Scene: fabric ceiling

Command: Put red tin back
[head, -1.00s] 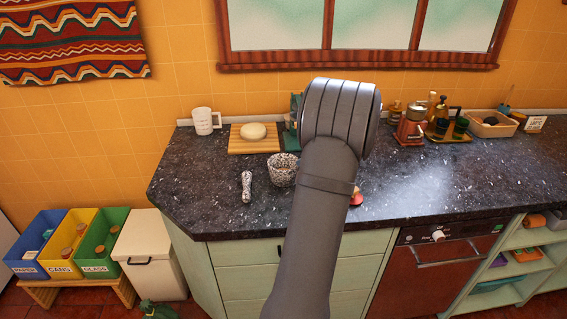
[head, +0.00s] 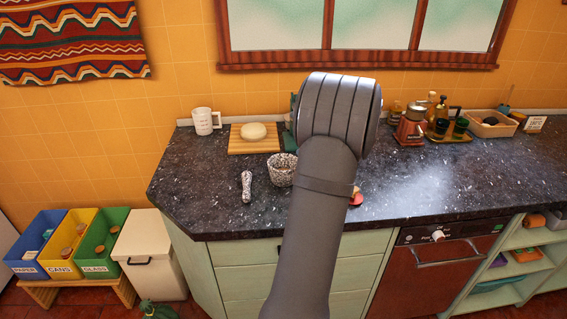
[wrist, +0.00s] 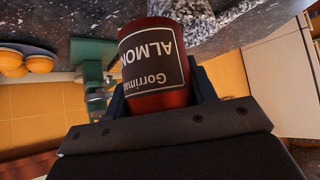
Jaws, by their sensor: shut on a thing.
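My gripper (wrist: 160,108) is shut on a red tin (wrist: 165,102) in the wrist view. The tin has a black label reading "Gorrimar ALMON", cut off at its edge, and looks upside down in this tilted view. In the head view my arm hides both the gripper and the tin. A small red thing (head: 356,199) shows at the right edge of my arm on the counter; I cannot tell what it is.
The dark speckled counter (head: 215,170) holds a speckled bowl (head: 281,170), a speckled pestle-like piece (head: 246,186), a board with dough (head: 253,132), a white mug (head: 205,121) and a green thing (wrist: 93,62). A grinder (head: 411,126) and bottles stand right. The counter's right middle is clear.

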